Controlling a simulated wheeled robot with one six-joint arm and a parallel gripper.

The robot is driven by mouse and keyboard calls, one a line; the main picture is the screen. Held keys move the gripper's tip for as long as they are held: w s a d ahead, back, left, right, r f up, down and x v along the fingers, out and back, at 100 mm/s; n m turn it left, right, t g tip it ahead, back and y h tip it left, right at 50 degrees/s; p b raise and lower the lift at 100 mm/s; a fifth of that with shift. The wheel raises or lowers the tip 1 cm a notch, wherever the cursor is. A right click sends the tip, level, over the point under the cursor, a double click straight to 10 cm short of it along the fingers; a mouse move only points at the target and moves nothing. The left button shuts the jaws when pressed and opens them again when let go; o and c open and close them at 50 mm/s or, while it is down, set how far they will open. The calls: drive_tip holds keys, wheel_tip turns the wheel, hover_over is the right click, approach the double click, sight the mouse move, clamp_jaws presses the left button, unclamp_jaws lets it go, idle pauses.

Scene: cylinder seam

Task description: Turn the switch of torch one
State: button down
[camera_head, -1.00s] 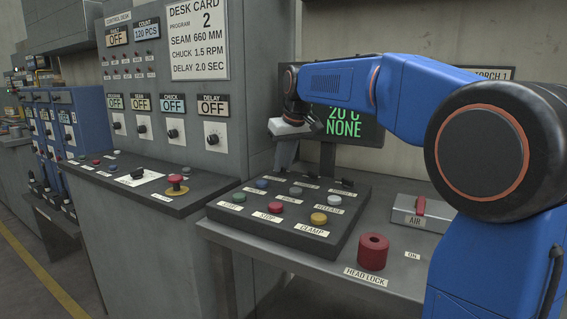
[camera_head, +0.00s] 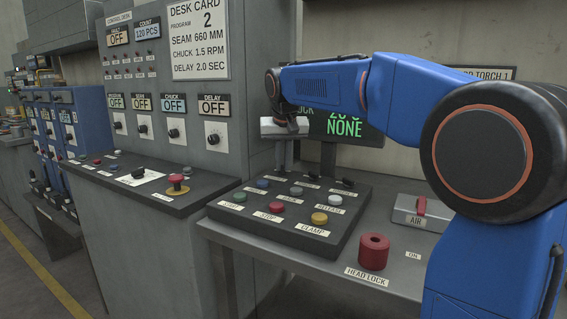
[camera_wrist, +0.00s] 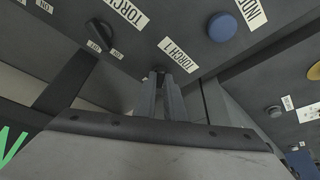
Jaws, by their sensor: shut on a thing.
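The switch of torch one (camera_wrist: 159,71) is a small dark knob beside a TORCH 1 label (camera_wrist: 178,54) in the wrist view. My gripper (camera_wrist: 160,78) is shut on it, with both grey fingers pointing at the panel and their tips around the knob, which they mostly cover. In the head view my gripper (camera_head: 284,168) reaches down to the back left edge of the sloped button panel (camera_head: 225,213). There the fingers hide the knob, and its setting cannot be made out.
Another black switch (camera_wrist: 100,34) and a blue button (camera_wrist: 222,27) are close by on the panel. A green-lettered screen (camera_head: 345,124) stands behind it. A red head lock knob (camera_head: 373,251) and an air box (camera_head: 420,212) are on the table to the right.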

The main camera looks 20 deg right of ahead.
drive_tip(key=m, duration=0.1)
drive_tip(key=m+h, duration=0.1)
drive_tip(key=shift+w+a+m, duration=0.1)
drive_tip(key=shift+a+m, duration=0.1)
drive_tip(key=shift+m, duration=0.2)
drive_tip(key=shift+w+a+m+g+h, duration=0.1)
drive_tip(key=shift+m+g+h, duration=0.25)
drive_tip(key=shift+m, duration=0.7)
drive_tip(key=shift+m+g+h, duration=0.35)
drive_tip(key=shift+m, duration=0.7)
drive_tip(key=c, duration=1.8)
unclamp_jaws()
drive_tip(key=shift+c, duration=0.2)
drive_tip(key=v, duration=1.7)
drive_tip(key=shift+r, duration=0.2)
